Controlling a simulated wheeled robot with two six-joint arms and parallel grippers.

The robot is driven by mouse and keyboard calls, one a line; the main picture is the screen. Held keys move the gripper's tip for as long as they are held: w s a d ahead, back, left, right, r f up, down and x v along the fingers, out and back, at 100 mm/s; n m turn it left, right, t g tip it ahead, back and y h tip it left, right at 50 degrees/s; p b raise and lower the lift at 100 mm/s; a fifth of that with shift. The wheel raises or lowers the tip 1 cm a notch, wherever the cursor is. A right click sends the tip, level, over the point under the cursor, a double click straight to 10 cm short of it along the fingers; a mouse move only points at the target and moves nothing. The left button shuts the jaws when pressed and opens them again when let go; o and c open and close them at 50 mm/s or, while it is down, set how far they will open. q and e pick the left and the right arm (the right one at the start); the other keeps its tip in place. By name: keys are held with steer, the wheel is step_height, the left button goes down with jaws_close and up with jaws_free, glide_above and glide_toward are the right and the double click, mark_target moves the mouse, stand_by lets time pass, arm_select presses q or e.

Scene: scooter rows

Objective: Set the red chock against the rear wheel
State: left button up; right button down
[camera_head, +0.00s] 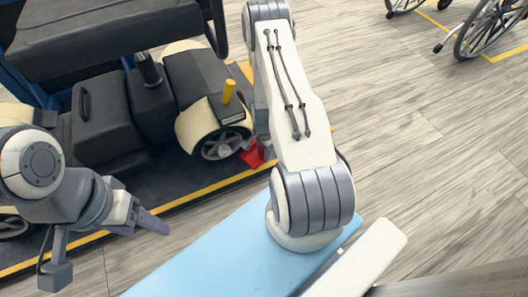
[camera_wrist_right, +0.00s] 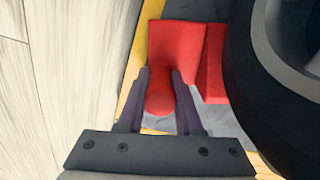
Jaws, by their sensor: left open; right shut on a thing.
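The red chock (camera_head: 257,156) is low beside the rear wheel (camera_head: 222,144) of the dark and cream scooter, on the wheel's right side. In the right wrist view, my right gripper (camera_wrist_right: 160,76) is shut on the rounded handle of the red chock (camera_wrist_right: 182,42). The wedge of the chock lies right alongside the black tyre (camera_wrist_right: 258,110); I cannot tell whether they touch. In the head view, my right arm hides most of that gripper. My left gripper (camera_head: 148,221) is open and empty, in front of the scooter.
The scooter (camera_head: 110,110) stands on a dark mat edged with a yellow line (camera_head: 190,193). A yellow knob (camera_head: 228,91) rises above the rear wheel. Wheelchairs (camera_head: 492,28) stand at the top right. Open wooden floor (camera_head: 420,130) lies to the right.

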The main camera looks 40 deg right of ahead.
steer(key=shift+s+a+f+b, duration=0.15)
steer(key=shift+s+a+b, duration=0.2)
steer(key=shift+s+b, duration=0.15)
stand_by(0.4)
steer(key=c, duration=0.5)
jaws_free()
steer(key=shift+w+d, duration=0.1)
steer(key=shift+w, duration=0.05)
steer(key=shift+w+d+r+p, duration=0.1)
steer(key=shift+r+p, duration=0.25)
steer(key=shift+r, duration=0.15)
step_height(320, 180, up, 10)
steer(key=p, duration=1)
steer(key=shift+f, duration=0.15)
steer(key=shift+f, duration=0.1)
